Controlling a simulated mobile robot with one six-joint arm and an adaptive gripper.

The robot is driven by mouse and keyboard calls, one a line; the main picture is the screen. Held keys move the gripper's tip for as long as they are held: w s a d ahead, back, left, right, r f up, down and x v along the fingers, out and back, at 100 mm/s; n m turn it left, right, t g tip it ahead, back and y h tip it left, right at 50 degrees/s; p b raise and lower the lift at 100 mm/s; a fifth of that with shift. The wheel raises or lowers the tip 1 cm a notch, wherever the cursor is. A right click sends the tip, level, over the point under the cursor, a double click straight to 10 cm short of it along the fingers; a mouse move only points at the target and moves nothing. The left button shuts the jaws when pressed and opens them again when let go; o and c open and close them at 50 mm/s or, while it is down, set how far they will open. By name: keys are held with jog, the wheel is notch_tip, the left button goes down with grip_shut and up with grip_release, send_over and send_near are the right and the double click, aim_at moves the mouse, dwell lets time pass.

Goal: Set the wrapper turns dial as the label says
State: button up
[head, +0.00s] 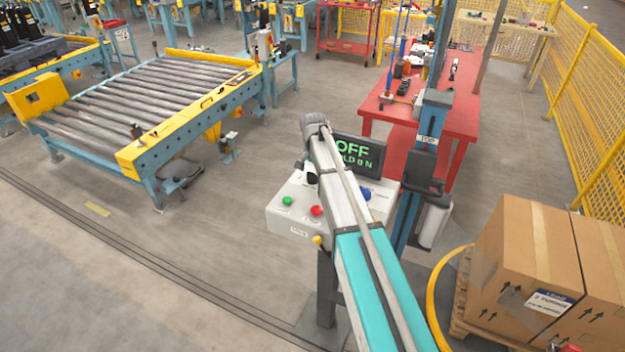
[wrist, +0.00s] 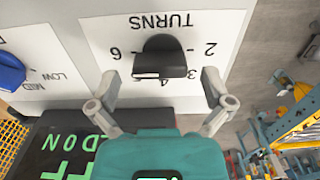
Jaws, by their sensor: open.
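The wrapper turns dial (wrist: 160,60) is a black knob on a white plate marked TURNS, upside down in the wrist view. The numbers 2 and 6 show clearly; those between are partly covered by the knob. A pale mark is on the knob's lower edge, but I cannot tell exactly which number it meets. My gripper (wrist: 160,84) is open, its fingertips on either side of the knob, apart from it. In the head view my arm hides the dial on the control box (head: 283,222). A carton label (head: 549,301) is too small to read.
A blue dial (wrist: 10,72) marked MID and LOW sits beside the turns plate. The display (wrist: 62,150) reads OFF in the head view. Green (head: 287,201), red (head: 316,210) and yellow (head: 317,240) buttons are on the box. Cartons (head: 522,262) stand on a pallet at right.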

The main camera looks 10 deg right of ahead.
jog(key=shift+f+b, duration=0.35)
jog(key=shift+f, duration=0.25)
jog(key=c, duration=1.1)
